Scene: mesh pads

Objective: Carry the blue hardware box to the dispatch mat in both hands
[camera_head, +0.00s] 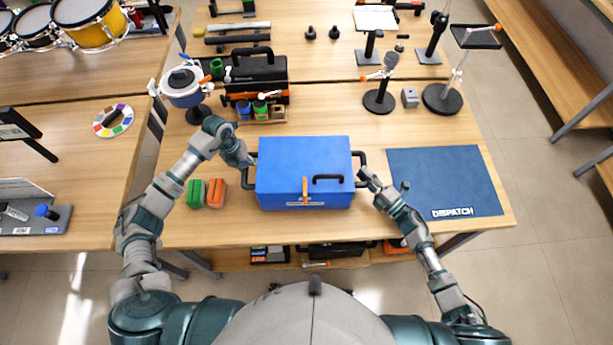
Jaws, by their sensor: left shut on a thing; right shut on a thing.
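The blue hardware box (290,160) is in the middle of the wooden table in the head view, with a dark handle on each end and an orange latch in front. The dark blue dispatch mat (440,170), marked DISPATCH, lies flat to its right with nothing on it. My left gripper (248,161) is shut on the box's left handle. My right gripper (364,178) is shut on its right handle. The fingers are small here and partly hidden. I cannot tell whether the box touches the table.
A green block (196,193) and an orange block (217,193) lie left of the box. A black toolbox (262,72), a pot (182,88) and a microphone stand (380,98) stand behind. The gap between box and mat is narrow.

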